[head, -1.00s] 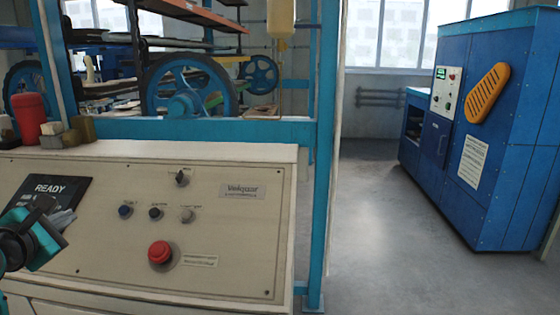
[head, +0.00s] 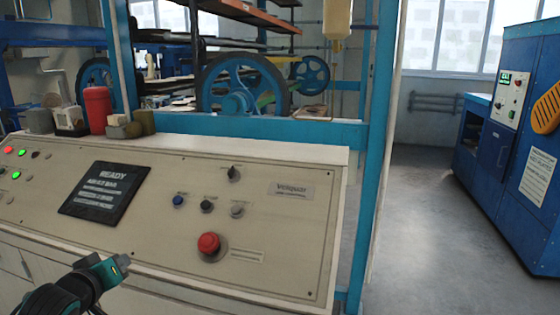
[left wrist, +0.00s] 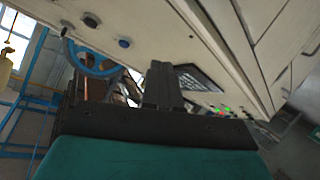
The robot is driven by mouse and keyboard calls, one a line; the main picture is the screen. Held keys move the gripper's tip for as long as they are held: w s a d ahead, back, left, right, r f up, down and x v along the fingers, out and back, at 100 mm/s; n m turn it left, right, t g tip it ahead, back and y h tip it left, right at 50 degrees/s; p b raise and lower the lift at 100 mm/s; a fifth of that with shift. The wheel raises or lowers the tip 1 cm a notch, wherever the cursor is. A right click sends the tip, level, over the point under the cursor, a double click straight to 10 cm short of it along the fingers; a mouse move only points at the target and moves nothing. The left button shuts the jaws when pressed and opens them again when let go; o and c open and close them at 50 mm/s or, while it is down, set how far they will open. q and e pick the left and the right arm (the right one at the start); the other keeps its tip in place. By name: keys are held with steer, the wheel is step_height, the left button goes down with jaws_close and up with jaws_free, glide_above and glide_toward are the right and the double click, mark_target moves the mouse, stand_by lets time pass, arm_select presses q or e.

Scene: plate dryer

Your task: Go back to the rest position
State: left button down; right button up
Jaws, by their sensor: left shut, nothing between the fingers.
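My left gripper (head: 122,262) is at the lower left of the head view, in front of the cream control panel (head: 270,268) and below its dark READY screen (head: 104,188). Its fingers are closed together with nothing between them, and it touches nothing that I can make out. In the left wrist view the closed fingers (left wrist: 162,88) stand up in the middle, with the panel (left wrist: 215,35) tilted behind them. My right gripper does not show in either view.
The panel carries a red mushroom button (head: 208,243), small knobs and lit buttons. A red container (head: 97,108) and small blocks stand on its top. A blue frame post (head: 374,150) rises beside it. Open floor (head: 430,225) leads to a blue cabinet (head: 515,140).

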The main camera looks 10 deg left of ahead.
arm_select(q)
steer(key=s+d+f+m+g+h, duration=0.2)
steer(key=s+d+f+m+h, duration=0.1)
steer(key=s+d+f+m, duration=0.55)
steer(key=s+d+f+m+g+h, duration=0.1)
steer(key=s+d+f+m+h, duration=0.1)
steer(key=s+d+f+m, duration=0.65)
steer(key=s+d+f+n, duration=0.1)
steer(key=d+f+n, duration=0.3)
steer(key=d+n, duration=0.2)
steer(key=shift+d+f+n, duration=0.15)
steer(key=shift+d+n, duration=0.15)
steer(key=shift+d, duration=0.7)
